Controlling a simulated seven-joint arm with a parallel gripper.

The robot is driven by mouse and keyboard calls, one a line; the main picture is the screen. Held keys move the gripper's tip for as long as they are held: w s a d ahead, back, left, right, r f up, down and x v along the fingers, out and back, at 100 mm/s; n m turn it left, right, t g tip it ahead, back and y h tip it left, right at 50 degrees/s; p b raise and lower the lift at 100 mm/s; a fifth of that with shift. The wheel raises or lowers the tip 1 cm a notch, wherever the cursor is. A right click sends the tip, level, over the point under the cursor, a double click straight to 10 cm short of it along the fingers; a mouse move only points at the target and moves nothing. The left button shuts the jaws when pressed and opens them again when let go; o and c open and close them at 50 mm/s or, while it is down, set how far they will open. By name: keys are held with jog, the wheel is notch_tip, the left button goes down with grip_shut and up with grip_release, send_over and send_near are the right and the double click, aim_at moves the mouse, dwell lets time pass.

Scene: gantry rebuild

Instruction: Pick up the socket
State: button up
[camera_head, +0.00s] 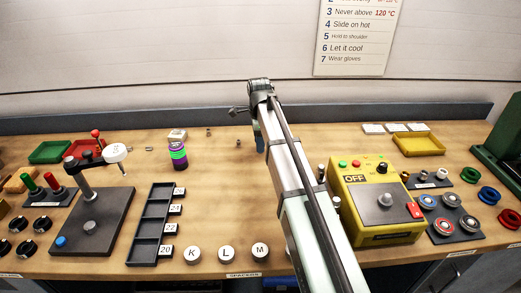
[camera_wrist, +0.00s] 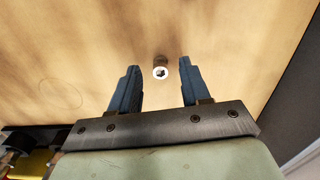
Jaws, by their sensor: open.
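The socket (camera_wrist: 160,73) shows in the wrist view as a small brown cylinder with a bright round end and a dark hole. It is on the wooden bench, in line with the gap between my fingertips. My gripper (camera_wrist: 159,69) is open, with one dark blue finger on each side of the socket and clear space to both. In the head view my gripper (camera_head: 258,135) is over the back middle of the bench, partly hidden by my arm. Small brown pieces stand left of it; I cannot tell which is the socket.
A yellow control box (camera_head: 376,205) stands right of my arm. A purple and green stack (camera_head: 178,156) and a black slotted tray (camera_head: 153,225) are to the left. A yellow tray (camera_head: 419,145) is at the back right. Bench around the socket is clear.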

jog(key=shift+f, duration=0.6)
grip_shut()
